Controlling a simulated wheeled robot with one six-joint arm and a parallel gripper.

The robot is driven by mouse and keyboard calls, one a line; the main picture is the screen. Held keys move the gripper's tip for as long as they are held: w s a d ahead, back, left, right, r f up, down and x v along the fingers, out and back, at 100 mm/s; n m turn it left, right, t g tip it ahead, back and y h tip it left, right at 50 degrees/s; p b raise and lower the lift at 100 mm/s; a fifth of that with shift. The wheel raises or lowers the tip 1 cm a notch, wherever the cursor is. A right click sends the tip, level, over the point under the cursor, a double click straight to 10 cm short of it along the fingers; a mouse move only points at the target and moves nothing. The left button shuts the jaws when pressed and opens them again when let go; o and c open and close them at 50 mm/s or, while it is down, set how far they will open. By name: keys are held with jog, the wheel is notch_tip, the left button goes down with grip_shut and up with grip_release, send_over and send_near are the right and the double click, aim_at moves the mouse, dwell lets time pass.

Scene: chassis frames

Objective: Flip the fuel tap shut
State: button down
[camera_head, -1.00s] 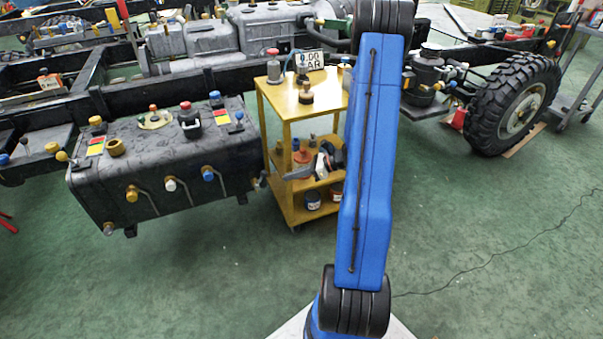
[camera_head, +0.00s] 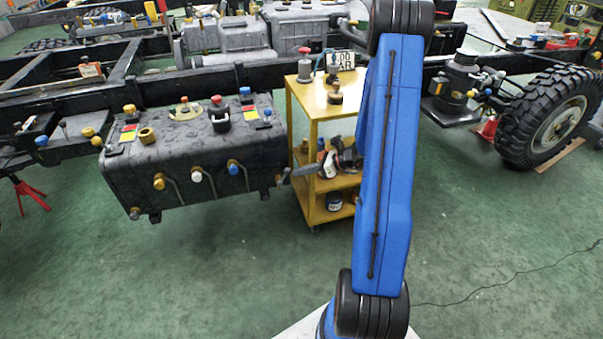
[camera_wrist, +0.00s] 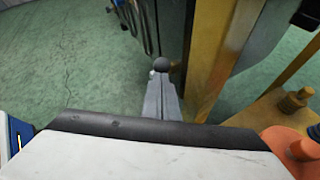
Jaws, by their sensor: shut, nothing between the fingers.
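The black fuel tank (camera_head: 197,165) stands at left in the head view. Its front carries yellow, white and blue knobs (camera_head: 195,175) with curved levers. A small dark fitting (camera_head: 279,180) is at its right end; I cannot tell for sure which part is the tap. My gripper (camera_head: 297,172) is shut and empty, pointing left just beside that end; my arm partly hides the wrist. In the wrist view the grey fingers (camera_wrist: 160,90) lie together, with a dark ball knob (camera_wrist: 161,65) right at their tips. I cannot tell whether they touch it.
A yellow cart (camera_head: 313,113) with tools and bottles stands close behind my gripper; its post (camera_wrist: 205,60) is just right of the fingers in the wrist view. Black chassis rails run behind. A big wheel (camera_head: 550,117) is at right. The green floor in front is open.

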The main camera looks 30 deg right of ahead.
jog(key=shift+w+a+r, duration=0.25)
jog(key=shift+a+r, duration=0.6)
jog(key=shift+r, duration=0.05)
